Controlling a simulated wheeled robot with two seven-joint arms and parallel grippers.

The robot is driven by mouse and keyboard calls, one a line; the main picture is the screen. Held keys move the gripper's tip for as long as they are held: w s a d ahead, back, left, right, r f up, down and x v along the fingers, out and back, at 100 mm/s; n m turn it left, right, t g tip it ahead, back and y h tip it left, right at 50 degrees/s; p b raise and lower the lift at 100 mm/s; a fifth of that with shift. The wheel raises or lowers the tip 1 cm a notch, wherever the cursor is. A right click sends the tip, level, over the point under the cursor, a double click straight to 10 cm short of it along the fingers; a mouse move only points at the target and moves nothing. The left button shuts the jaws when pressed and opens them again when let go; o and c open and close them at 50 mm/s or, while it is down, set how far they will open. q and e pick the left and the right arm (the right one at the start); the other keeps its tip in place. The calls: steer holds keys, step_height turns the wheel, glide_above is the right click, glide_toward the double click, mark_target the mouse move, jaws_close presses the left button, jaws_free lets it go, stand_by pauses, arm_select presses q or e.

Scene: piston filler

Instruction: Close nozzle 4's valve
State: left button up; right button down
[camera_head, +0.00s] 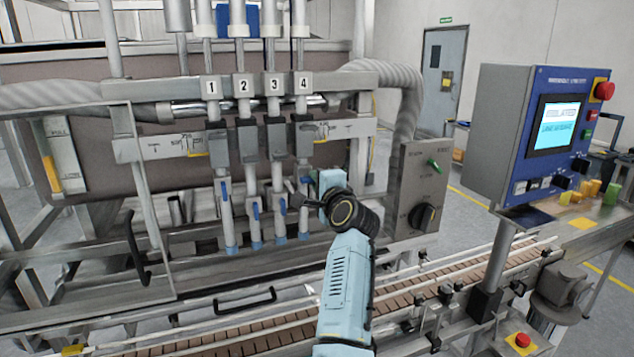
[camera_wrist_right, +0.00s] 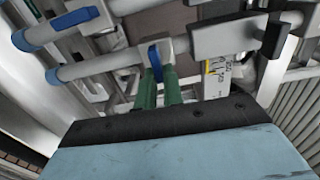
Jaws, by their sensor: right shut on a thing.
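Nozzle 4 (camera_head: 303,222) is the rightmost of the upright nozzles, under the label 4 (camera_head: 303,83), with a blue tip. My right gripper (camera_head: 300,199) reaches it from the right; the arm partly covers its valve in the head view. In the right wrist view the green fingers of the right gripper (camera_wrist_right: 160,93) are shut on the blue valve handle (camera_wrist_right: 155,58). That handle stands out across its tube there, while the neighbouring nozzle's blue handle (camera_wrist_right: 75,19) lies along its tube. My left gripper is not in view.
Nozzles 1 (camera_head: 226,215), 2 (camera_head: 254,220) and 3 (camera_head: 280,215) stand close to the left. A grey switch box (camera_head: 418,185) is close to the right. The conveyor (camera_head: 400,300) runs below, and a blue control panel (camera_head: 540,130) stands at the right.

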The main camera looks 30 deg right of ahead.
steer(key=c, duration=1.5)
jaws_free()
steer(key=b+v, duration=0.2)
steer(key=v, duration=1.1)
steer(key=shift+s+f+b, duration=0.1)
steer(key=shift+s+b, duration=0.1)
steer(key=shift+b, duration=0.1)
